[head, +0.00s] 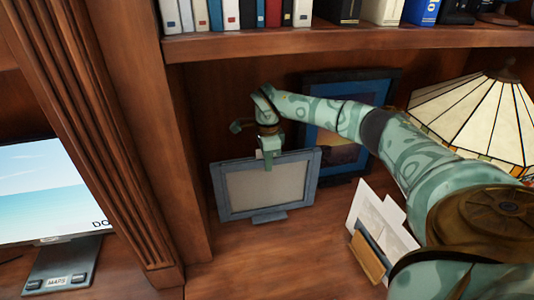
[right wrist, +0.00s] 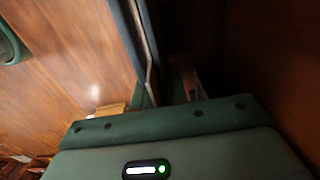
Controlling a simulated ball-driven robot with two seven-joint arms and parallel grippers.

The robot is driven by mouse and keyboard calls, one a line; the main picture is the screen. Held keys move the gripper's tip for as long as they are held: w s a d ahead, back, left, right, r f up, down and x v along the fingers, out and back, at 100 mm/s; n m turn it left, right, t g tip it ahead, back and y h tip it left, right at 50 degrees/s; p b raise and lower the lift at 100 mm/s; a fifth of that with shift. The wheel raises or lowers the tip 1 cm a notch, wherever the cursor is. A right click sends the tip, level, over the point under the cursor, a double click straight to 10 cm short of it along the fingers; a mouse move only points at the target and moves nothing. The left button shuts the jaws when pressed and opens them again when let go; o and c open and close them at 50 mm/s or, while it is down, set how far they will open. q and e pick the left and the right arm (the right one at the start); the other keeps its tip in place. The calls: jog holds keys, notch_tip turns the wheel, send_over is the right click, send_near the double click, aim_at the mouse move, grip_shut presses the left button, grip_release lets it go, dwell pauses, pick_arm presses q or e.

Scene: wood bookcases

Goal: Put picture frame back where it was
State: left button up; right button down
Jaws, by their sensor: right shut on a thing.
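The picture frame (head: 217,192), blue-grey with a pale blank panel and a small foot at its bottom, is upright in the left part of the bookcase bay. My right gripper (head: 267,152) is shut on its top edge from above. In the right wrist view the frame (right wrist: 142,40) shows edge-on, running up from the jaws (right wrist: 165,95). I cannot tell whether its foot touches the shelf board or hangs just above it. My left gripper is not in view.
A darker blue frame (head: 388,83) leans behind, against the back panel. A lamp shade (head: 480,110) and a letter holder with papers (head: 378,228) stand to the right. A wooden post (head: 130,130) bounds the left. Books (head: 230,14) line the shelf above. Bare board lies in front.

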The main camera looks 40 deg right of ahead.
jog(key=shift+w+d+f, duration=0.1)
jog(key=shift+w+f, duration=0.15)
jog(key=shift+f, duration=0.15)
jog(key=c, duration=1.4)
grip_release()
jog(key=shift+s, duration=0.1)
notch_tip(320, 180, up, 8)
jog(key=shift+f+p, duration=0.2)
jog(key=shift+p, duration=0.65)
